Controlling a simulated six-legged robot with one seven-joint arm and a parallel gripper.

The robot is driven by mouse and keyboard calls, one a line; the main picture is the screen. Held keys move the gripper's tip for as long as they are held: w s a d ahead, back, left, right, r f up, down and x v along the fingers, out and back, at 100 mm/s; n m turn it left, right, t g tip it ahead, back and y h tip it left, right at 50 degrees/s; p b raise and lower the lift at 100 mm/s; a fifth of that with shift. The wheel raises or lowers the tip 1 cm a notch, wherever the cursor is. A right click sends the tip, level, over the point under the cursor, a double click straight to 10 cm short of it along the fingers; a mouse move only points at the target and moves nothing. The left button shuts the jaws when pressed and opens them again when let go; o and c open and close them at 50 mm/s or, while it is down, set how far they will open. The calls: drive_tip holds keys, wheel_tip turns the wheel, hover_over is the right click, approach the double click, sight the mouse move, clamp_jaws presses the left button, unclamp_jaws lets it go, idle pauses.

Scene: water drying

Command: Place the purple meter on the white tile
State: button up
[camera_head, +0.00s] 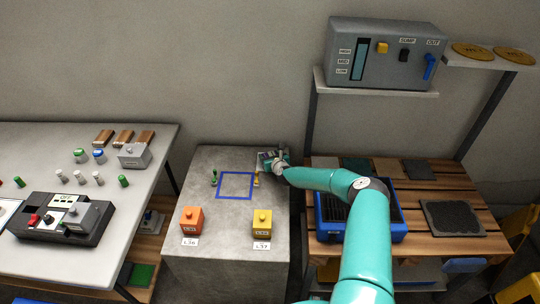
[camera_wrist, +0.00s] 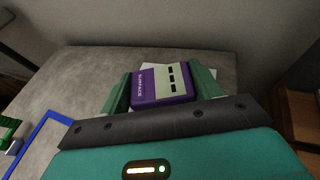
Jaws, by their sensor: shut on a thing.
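The purple meter (camera_wrist: 163,84), with a pale face carrying dark marks, sits between the two green fingers of my gripper (camera_wrist: 162,93) in the wrist view. My gripper is shut on it. A white flat piece (camera_wrist: 201,75), apparently the white tile, shows just beyond and beside the meter, mostly hidden by it. I cannot tell whether the meter touches it. In the head view my gripper (camera_head: 271,161) is over the far right part of the grey block (camera_head: 222,270); the meter and tile are hard to make out there.
A blue square outline (camera_head: 236,197) lies left of my gripper, with a small green item (camera_head: 214,178) beside it. Orange (camera_head: 191,221) and yellow (camera_head: 262,223) boxes stand nearer. A slatted wooden bench with a blue tray (camera_head: 329,234) is right; a crowded table (camera_head: 75,261) is left.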

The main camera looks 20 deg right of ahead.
drive_tip(key=shift+f, duration=0.55)
drive_tip(key=o, duration=1.2)
